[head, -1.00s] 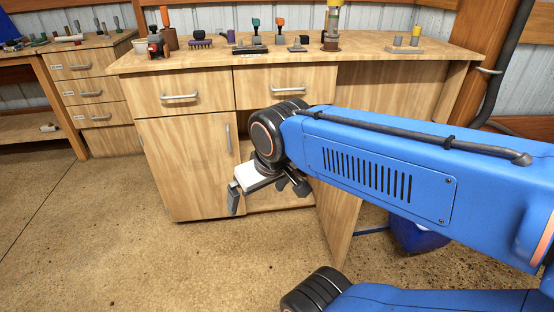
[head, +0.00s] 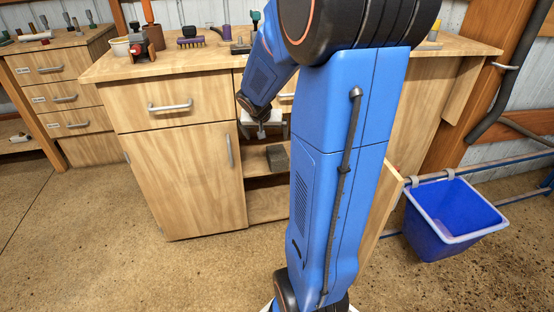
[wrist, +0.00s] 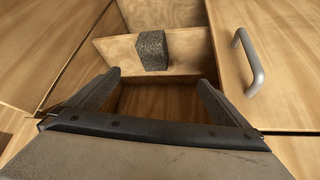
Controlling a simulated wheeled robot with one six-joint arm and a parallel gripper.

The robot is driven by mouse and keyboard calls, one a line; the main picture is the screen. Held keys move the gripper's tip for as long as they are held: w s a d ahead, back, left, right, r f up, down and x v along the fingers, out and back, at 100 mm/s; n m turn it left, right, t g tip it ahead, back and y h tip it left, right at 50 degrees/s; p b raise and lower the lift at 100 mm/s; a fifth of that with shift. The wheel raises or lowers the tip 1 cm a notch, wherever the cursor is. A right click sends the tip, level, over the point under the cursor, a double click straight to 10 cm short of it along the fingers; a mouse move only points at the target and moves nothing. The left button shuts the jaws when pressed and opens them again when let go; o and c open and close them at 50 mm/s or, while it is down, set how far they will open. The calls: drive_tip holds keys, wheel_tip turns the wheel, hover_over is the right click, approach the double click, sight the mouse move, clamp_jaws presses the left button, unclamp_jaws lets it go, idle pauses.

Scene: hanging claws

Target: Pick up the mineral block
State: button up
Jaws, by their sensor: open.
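The mineral block appears to be the dark grey speckled block (head: 280,158) on a shelf inside the open wooden cabinet. In the wrist view the block (wrist: 152,50) sits beyond my fingertips, roughly centred between them and apart from them. My gripper (wrist: 158,80) is open, with nothing between its fingers. In the head view my gripper (head: 263,127) is at the upper part of the cabinet opening, above and slightly left of the block. My arm partly hides the opening.
A closed door (head: 190,180) with an upright handle borders the opening on the left. An open door (head: 388,205) stands out on the right. A drawer (head: 165,103) is above. A blue bin (head: 450,222) hangs on a rail at right. Tools lie on the worktop.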

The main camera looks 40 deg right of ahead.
drive_tip(key=w+d+f, duration=0.2)
drive_tip(key=d+f, duration=0.1)
drive_tip(key=d, duration=0.1)
drive_tip(key=m, duration=0.1)
approach(277, 151)
drive_tip(key=shift+x, duration=4.1)
drive_tip(key=shift+s+a+f, duration=0.1)
drive_tip(key=shift+a, duration=0.1)
drive_tip(key=c, duration=2.3)
